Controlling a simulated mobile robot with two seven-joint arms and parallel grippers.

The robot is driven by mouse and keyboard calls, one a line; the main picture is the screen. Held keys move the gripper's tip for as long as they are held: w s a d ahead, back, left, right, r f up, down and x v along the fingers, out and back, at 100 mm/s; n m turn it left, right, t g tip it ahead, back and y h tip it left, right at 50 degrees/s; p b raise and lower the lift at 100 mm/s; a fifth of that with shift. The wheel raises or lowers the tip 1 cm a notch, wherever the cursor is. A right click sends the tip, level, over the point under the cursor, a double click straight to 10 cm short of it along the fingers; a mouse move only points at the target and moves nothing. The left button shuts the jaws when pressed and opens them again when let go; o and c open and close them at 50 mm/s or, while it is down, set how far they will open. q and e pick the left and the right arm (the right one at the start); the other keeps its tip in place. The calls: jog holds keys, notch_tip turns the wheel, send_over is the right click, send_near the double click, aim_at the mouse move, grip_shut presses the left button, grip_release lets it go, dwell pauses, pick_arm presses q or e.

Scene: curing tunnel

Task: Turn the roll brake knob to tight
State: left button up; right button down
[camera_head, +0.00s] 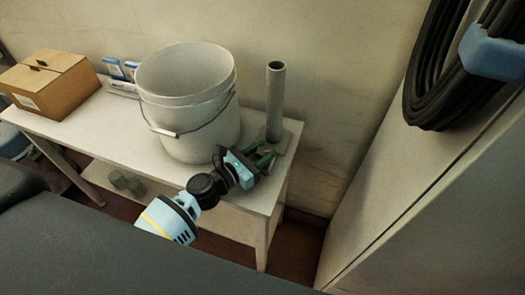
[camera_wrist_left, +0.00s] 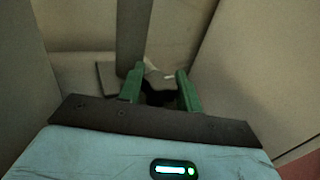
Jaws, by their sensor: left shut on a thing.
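A grey upright post (camera_head: 275,100) stands on a flat base plate (camera_head: 291,136) at the right end of the white table. In the left wrist view the post (camera_wrist_left: 133,35) rises beyond the fingers. My left gripper (camera_head: 268,160) is low in front of the post, over the base. Its green fingers are shut on a dark knob (camera_wrist_left: 158,97), which shows between them in the left wrist view. A small pale piece (camera_wrist_left: 151,68) shows just beyond the knob. The knob's markings cannot be read. In the head view the gripper hides the knob. My right gripper is not in view.
A white bucket (camera_head: 190,125) with a wire handle stands close to the left of the gripper. A cardboard box (camera_head: 50,85) is on the table (camera_head: 75,125) at the far left. A tall cabinet (camera_head: 425,200) with a black coil (camera_head: 435,95) stands at the right.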

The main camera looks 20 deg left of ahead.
aim_at(257, 156)
pick_arm(q)
jog(key=shift+m+g+h, duration=0.7)
jog(key=shift+m+h, duration=0.1)
jog(key=shift+h, duration=0.3)
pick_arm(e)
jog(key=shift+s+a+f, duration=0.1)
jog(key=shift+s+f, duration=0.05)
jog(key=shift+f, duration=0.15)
pick_arm(q)
jog(key=o, duration=1)
jog(key=b+v, duration=0.1)
jog(key=v, duration=0.5)
jog(key=shift+s+a+f, duration=0.1)
jog(key=shift+s+a, duration=0.05)
jog(key=shift+s, duration=0.15)
jog(key=shift+s+a, duration=0.35)
jog(key=shift+s, duration=0.05)
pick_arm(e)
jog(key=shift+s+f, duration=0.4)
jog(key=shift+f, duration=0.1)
